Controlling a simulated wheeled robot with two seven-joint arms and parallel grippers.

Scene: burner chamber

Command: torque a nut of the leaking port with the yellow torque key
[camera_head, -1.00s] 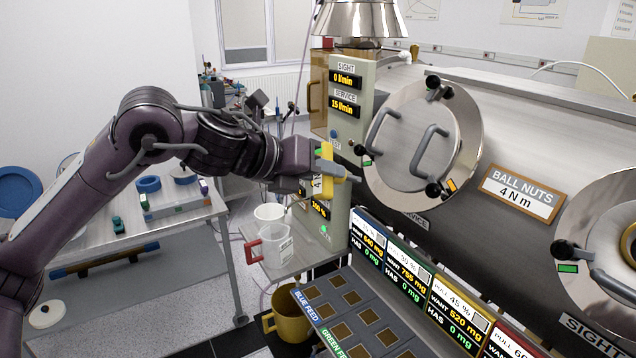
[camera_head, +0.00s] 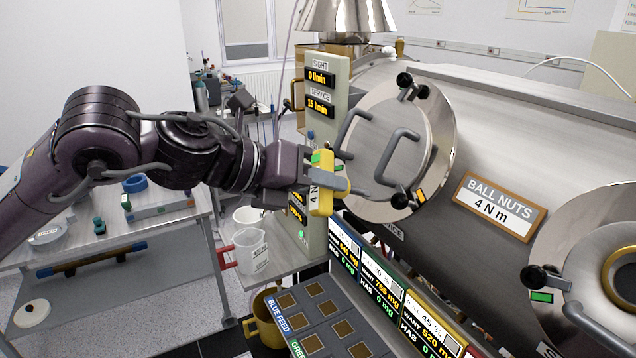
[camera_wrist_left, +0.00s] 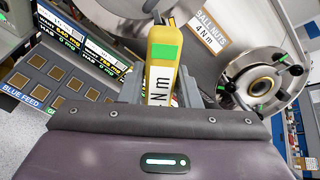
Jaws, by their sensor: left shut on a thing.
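My left gripper (camera_head: 325,187) is shut on the yellow torque key (camera_head: 321,168). The key, with a green patch and a "4 N m" label, also shows in the left wrist view (camera_wrist_left: 162,60). It is at the lower left of the round service port (camera_head: 440,130), which has two bar handles. A black nut (camera_head: 404,80) is at the port's top. Another black nut (camera_head: 401,201), beside an orange mark (camera_head: 420,195), is at its lower edge, right of the key. The port's left side is partly hidden by gripper and key; contact cannot be told. My right gripper is out of view.
A second port (camera_head: 600,255) with a green mark (camera_head: 541,297) is at the right. A "BALL NUTS 4 N m" sign (camera_head: 499,208) is between the ports. Feed trays (camera_head: 320,315) and dose screens lie below. A beaker (camera_head: 251,252) stands on the side table.

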